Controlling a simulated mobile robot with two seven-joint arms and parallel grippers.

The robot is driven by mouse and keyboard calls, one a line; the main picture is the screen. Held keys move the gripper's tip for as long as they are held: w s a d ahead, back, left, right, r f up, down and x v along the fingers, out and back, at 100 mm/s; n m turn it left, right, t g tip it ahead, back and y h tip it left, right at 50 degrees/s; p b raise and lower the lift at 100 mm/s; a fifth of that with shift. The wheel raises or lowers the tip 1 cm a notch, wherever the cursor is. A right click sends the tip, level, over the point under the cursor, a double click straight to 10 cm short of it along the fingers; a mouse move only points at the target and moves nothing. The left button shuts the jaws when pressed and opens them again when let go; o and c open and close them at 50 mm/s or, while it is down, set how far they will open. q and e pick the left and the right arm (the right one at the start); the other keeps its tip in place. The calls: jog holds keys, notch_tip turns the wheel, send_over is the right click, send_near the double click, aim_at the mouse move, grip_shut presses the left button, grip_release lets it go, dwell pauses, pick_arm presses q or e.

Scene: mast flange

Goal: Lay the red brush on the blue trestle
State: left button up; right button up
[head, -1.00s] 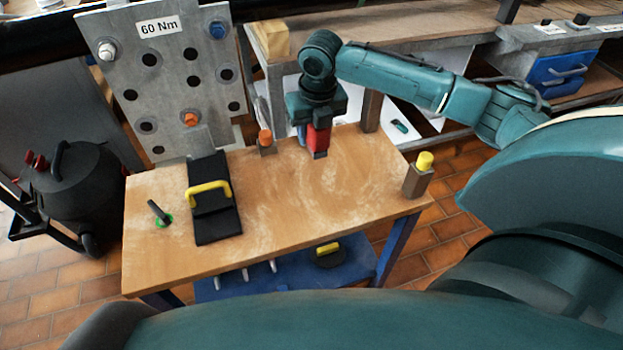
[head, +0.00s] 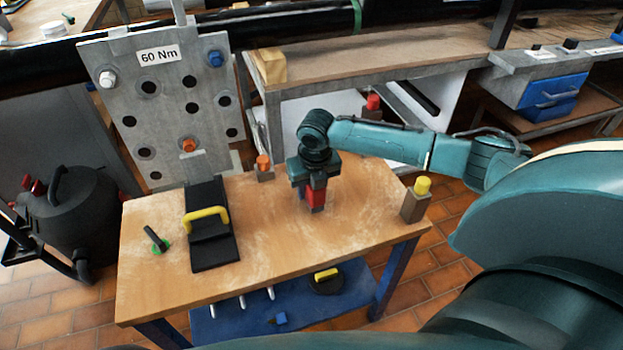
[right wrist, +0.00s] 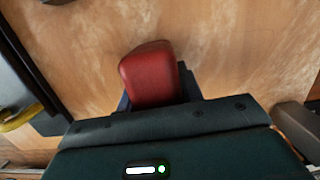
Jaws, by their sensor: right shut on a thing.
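The red brush (head: 316,197) is in my right gripper (head: 316,188), red body downward with a dark end below. In the right wrist view the red brush (right wrist: 150,75) sticks out from between the jaws, over bare wood. The bench with blue legs, a blue lower shelf and a wooden top (head: 285,250) appears to be the blue trestle. My right gripper is shut on the brush over the back middle of this top. I cannot tell whether the brush touches the wood. My left gripper is not in view.
A black case with a yellow handle (head: 207,214) lies left on the top, beside a dark peg with a green ring (head: 157,240). A yellow-capped post (head: 415,202) stands at the right edge, an orange-capped block (head: 264,170) at the back. The perforated flange plate (head: 165,105) rises behind. The front middle is clear.

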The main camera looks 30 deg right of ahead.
jog(key=shift+f, duration=0.3)
jog(key=shift+f, duration=0.1)
jog(key=o, duration=1)
jog(key=shift+o, duration=0.2)
jog(key=shift+f, duration=0.1)
